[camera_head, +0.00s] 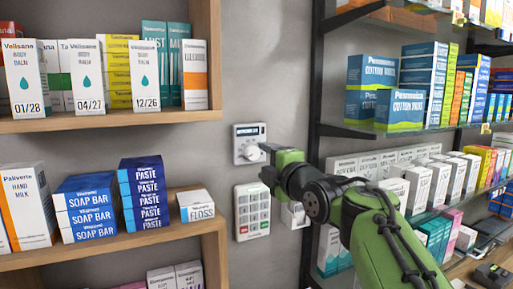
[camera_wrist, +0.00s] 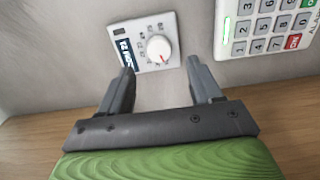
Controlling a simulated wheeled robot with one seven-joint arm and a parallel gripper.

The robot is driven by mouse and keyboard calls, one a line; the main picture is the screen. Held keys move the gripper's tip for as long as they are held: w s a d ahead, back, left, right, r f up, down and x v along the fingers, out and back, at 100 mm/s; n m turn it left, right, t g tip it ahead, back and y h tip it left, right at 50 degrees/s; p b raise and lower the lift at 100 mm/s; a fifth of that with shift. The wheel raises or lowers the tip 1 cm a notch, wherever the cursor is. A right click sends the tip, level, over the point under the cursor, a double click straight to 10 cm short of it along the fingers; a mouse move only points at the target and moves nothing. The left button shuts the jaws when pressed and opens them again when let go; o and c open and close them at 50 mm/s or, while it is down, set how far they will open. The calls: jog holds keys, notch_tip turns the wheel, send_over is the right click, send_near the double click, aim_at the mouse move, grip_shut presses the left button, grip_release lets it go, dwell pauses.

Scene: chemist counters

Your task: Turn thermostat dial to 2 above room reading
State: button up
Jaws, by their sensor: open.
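The thermostat (camera_head: 240,137) is a small pale panel on the grey wall, and it also shows in the wrist view (camera_wrist: 172,25). Its round white dial (camera_wrist: 158,49) has a red pointer mark and small printed numbers around it, too small to read surely. A dark label (camera_wrist: 124,52) on the panel seems to read ROOM 21, tilted in the wrist view. My gripper (camera_wrist: 160,67) is open and empty, its two fingers apart just before the panel. The dial lies in line with the gap between them; I cannot tell whether they touch it. In the head view my gripper (camera_head: 267,160) partly hides the panel's right side.
A white keypad (camera_head: 240,218) is fixed on the wall just below the thermostat; it also shows in the wrist view (camera_wrist: 268,25). Wooden shelves (camera_head: 140,122) with boxes stand left. Dark-framed shelves (camera_head: 350,130) with packed boxes stand right, close to my arm.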

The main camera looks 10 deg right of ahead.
aim_at(254, 154)
jog(key=w, duration=0.1)
jog(key=w+p, duration=0.1)
jog(key=w, duration=0.1)
jog(key=w+a+p, duration=0.1)
jog(key=w, duration=0.1)
jog(key=shift+r, duration=0.25)
jog(key=shift+w+a+f, duration=0.1)
jog(key=shift+w, duration=0.45)
jog(key=shift+s, duration=0.15)
jog(key=shift+c, duration=0.8)
jog(key=shift+f, duration=0.1)
jog(key=c, duration=0.9)
